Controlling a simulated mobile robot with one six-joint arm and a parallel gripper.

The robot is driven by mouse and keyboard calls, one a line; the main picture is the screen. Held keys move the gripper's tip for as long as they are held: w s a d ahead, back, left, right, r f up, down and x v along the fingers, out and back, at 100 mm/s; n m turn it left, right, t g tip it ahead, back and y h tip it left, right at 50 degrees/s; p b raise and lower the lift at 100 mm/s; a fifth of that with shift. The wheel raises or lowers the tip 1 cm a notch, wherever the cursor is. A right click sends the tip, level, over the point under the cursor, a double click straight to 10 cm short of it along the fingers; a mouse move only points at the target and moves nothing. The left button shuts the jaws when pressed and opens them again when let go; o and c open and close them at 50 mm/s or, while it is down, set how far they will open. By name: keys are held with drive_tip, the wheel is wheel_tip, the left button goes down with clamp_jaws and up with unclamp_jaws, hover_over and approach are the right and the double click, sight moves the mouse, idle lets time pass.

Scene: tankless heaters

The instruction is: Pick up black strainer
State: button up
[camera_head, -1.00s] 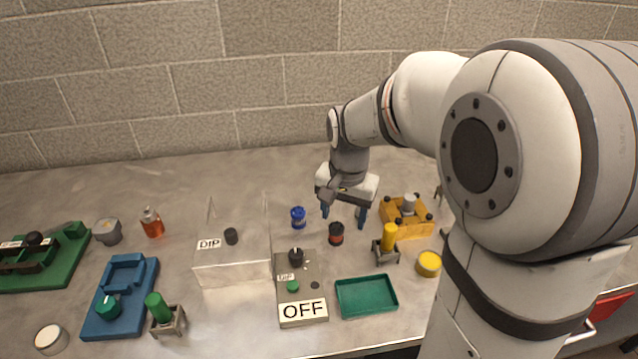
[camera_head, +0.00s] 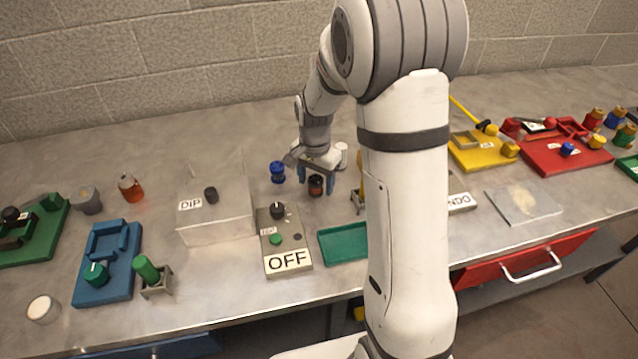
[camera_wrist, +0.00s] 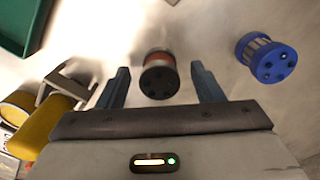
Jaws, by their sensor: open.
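The black strainer (camera_head: 316,185) is a small black cylinder with a reddish band, standing on the grey table behind the green tray. In the wrist view the black strainer (camera_wrist: 159,75) shows its dark, holed top between my two fingers, with a gap on each side. My gripper (camera_head: 317,180) is open and low over the table at the strainer. In the wrist view my gripper (camera_wrist: 162,88) has its blue fingers apart and holds nothing.
A blue strainer (camera_head: 277,172) stands close to the left of my gripper; it also shows in the wrist view (camera_wrist: 268,59). A yellow-handled thing (camera_wrist: 48,125) in a grey holder is on the other side. The green tray (camera_head: 340,246) and the OFF box (camera_head: 287,262) lie in front.

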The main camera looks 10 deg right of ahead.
drive_tip(key=shift+f, duration=0.2)
drive_tip(key=c, duration=1.1)
drive_tip(key=shift+r, duration=0.1)
